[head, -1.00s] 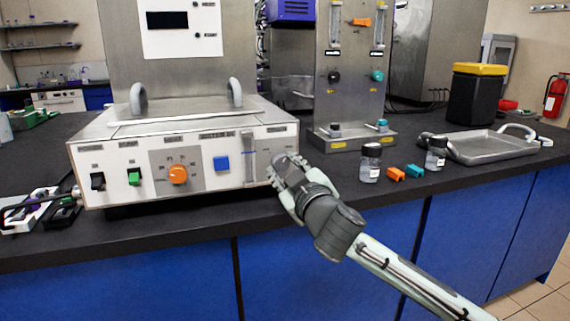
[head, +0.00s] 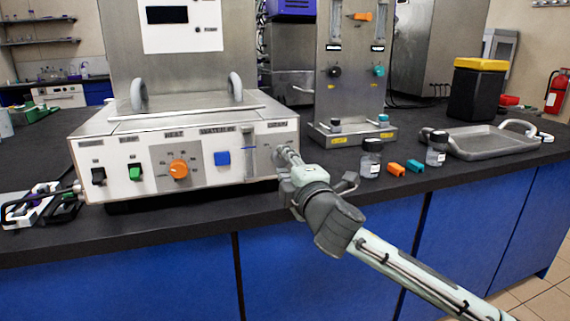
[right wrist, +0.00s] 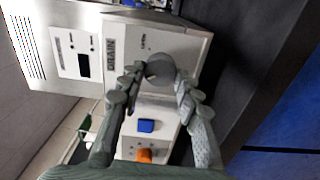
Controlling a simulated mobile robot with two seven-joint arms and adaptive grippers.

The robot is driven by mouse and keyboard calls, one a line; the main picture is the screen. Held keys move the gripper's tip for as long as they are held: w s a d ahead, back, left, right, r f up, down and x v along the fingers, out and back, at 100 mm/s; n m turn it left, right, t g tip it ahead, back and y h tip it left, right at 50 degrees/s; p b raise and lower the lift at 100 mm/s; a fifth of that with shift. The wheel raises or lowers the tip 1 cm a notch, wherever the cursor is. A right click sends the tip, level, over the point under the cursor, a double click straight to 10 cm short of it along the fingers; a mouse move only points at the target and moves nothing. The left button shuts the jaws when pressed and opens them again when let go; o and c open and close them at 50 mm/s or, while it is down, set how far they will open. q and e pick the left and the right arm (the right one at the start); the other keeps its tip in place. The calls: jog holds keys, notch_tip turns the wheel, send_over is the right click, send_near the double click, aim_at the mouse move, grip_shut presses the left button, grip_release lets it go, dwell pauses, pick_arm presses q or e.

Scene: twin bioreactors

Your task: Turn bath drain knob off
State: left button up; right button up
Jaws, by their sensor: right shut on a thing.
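The bath drain knob (right wrist: 160,70) is a round grey knob on the panel labelled DRAIN, at the right end of the white bath's front. My right gripper (right wrist: 159,77) has one finger on each side of it and is shut on it. In the head view, my right gripper (head: 286,155) reaches the right end of the white bath unit (head: 120,135) and mostly hides the knob. The knob's exact pointing direction is hard to read. My left gripper is not in view.
On the bath front are an orange heat knob (head: 179,169), a blue switch (head: 222,158), a green switch (head: 135,172) and a black switch (head: 98,176). Right of my arm stand a small bottle (head: 370,160), orange and teal blocks, and a metal tray (head: 490,142).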

jog(key=shift+n, duration=1.3)
jog(key=o, duration=1.1)
jog(key=shift+o, duration=0.2)
jog(key=v, duration=1.2)
